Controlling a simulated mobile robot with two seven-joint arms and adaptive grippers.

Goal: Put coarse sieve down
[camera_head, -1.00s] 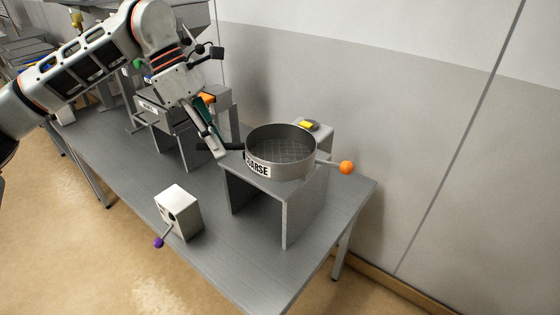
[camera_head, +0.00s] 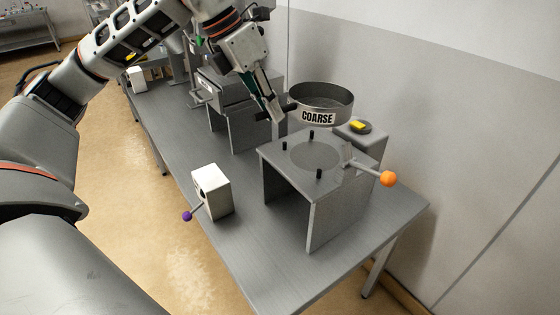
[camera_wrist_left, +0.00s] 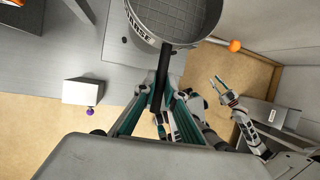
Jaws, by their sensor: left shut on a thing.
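The coarse sieve (camera_head: 320,104) is a round grey metal pan with a black handle and a "COARSE" label. My left gripper (camera_head: 276,112) is shut on its handle and holds it in the air, above and behind the stand (camera_head: 283,160). The stand's top is bare, with a round disc and several black pegs. In the left wrist view, the sieve (camera_wrist_left: 178,18) shows its mesh, and its handle (camera_wrist_left: 161,80) runs between my left gripper's fingers (camera_wrist_left: 158,105). My right gripper (camera_wrist_left: 225,92) shows there too, apart from everything, with its fingers spread.
An orange-knobbed lever (camera_head: 388,179) sticks out at the stand's right. A box with a yellow button (camera_head: 358,126) stands behind it. A white box (camera_head: 212,190) with a purple-knobbed lever sits on the table (camera_head: 255,255) in front. Another grey machine (camera_head: 228,95) stands at the left.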

